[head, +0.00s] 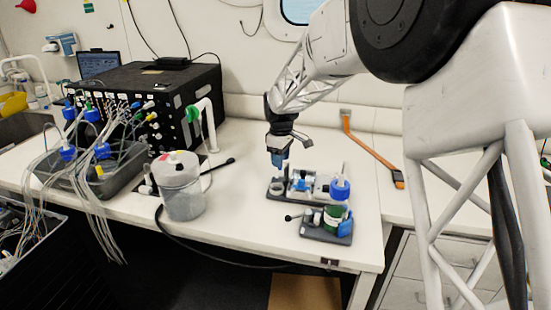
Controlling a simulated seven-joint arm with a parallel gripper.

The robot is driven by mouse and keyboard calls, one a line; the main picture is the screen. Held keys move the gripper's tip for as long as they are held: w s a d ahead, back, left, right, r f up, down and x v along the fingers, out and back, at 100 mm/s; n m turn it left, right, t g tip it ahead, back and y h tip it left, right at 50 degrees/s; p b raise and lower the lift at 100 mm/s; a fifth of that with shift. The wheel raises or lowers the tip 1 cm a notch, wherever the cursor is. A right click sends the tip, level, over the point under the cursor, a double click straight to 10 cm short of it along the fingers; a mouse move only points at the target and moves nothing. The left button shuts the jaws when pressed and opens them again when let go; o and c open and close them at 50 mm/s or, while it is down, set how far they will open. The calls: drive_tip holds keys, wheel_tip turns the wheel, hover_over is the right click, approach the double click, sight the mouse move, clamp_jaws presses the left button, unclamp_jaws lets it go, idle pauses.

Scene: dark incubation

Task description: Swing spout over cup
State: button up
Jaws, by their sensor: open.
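My gripper (279,154) points down over the left end of a dark tray (274,197) on the white bench. Its fingers are small here, with a blue part between or just below them; I cannot tell whether this part belongs to the gripper. A small grey cup-like piece (277,184) stands on the tray just below, apparently apart from the fingers. A smaller tray (317,233) in front holds a dark green round container (333,217), and a thin black lever (294,217) sticks out to its left. I cannot clearly tell which part is the spout or the cup.
A blue-capped bottle (340,189) stands at the dark tray's right end. A lidded grey canister (181,187) and a curved white-green pipe (204,112) stand left. A black equipment box (153,92) is behind them. An orange strap (365,147) lies right. Bench between canister and trays is mostly clear.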

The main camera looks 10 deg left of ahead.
drive_tip(key=shift+r, duration=1.55)
drive_tip(key=shift+d, duration=0.1)
drive_tip(key=shift+s+d+r, duration=0.15)
drive_tip(key=shift+d, duration=0.05)
drive_tip(key=s+d+r+m+t, duration=0.1)
drive_tip(key=s+d+r+m, duration=0.35)
drive_tip(key=s+d, duration=0.55)
drive_tip(key=s+d+r+m, duration=0.3)
drive_tip(key=s+d+r, duration=0.35)
drive_tip(key=d, duration=0.65)
drive_tip(key=s+d+f+m, duration=0.1)
drive_tip(key=s+d, duration=0.3)
drive_tip(key=s, duration=0.5)
drive_tip(key=s+d+f+m+t, duration=0.1)
drive_tip(key=s+d+m, duration=0.3)
drive_tip(key=s, duration=0.5)
drive_tip(key=s+d+f+m, duration=0.2)
drive_tip(key=s+d, duration=0.4)
drive_tip(key=s, duration=0.4)
drive_tip(key=shift+f+m+t, duration=0.3)
drive_tip(key=shift+f+m, duration=0.1)
drive_tip(key=shift+m, duration=0.25)
drive_tip(key=shift+d, duration=0.1)
